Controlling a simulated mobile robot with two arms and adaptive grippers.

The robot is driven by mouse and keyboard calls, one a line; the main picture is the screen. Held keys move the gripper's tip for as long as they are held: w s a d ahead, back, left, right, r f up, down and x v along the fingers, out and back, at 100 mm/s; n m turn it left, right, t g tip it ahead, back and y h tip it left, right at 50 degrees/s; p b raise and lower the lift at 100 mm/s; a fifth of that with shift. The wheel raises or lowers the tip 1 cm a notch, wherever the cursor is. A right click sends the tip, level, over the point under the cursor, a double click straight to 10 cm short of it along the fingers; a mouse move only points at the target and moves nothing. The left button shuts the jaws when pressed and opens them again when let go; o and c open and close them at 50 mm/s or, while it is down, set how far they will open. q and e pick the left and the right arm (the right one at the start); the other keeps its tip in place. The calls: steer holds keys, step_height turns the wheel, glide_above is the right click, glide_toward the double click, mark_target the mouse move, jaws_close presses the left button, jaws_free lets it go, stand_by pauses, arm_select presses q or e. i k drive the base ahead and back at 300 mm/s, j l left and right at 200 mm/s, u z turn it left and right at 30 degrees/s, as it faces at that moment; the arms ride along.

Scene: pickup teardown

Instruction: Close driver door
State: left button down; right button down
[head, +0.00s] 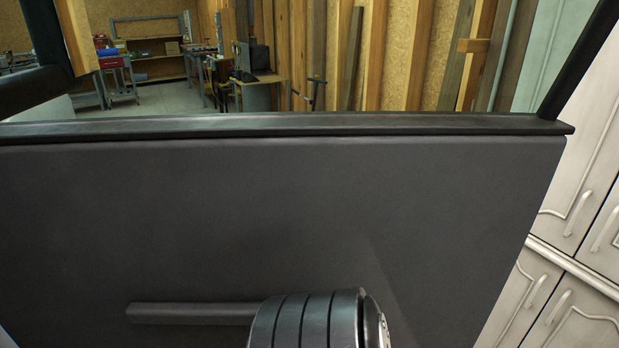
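The driver door (290,215) fills most of the head view, seen from its inner side. It has a plain dark grey panel, a black sill along the top and an open window frame above it. A dark bar-shaped pull or armrest (190,313) sticks out low on the panel. A black ridged round part, which looks like one of my arm links, covers the bar's right end. I cannot tell whether it touches the door. Neither gripper shows. The door's lower part, hinges and latch are out of view.
White panelled cabinets (570,305) with handles stand close to the door's right edge. Through the window are wooden wall studs (410,55), a desk (258,85), a red tool cart (115,75) and open grey floor (165,98). A dark pillar crosses the upper left.

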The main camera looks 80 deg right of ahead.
mark_target(170, 169)
steer(key=z, duration=2.05)
steer(key=l, duration=0.15)
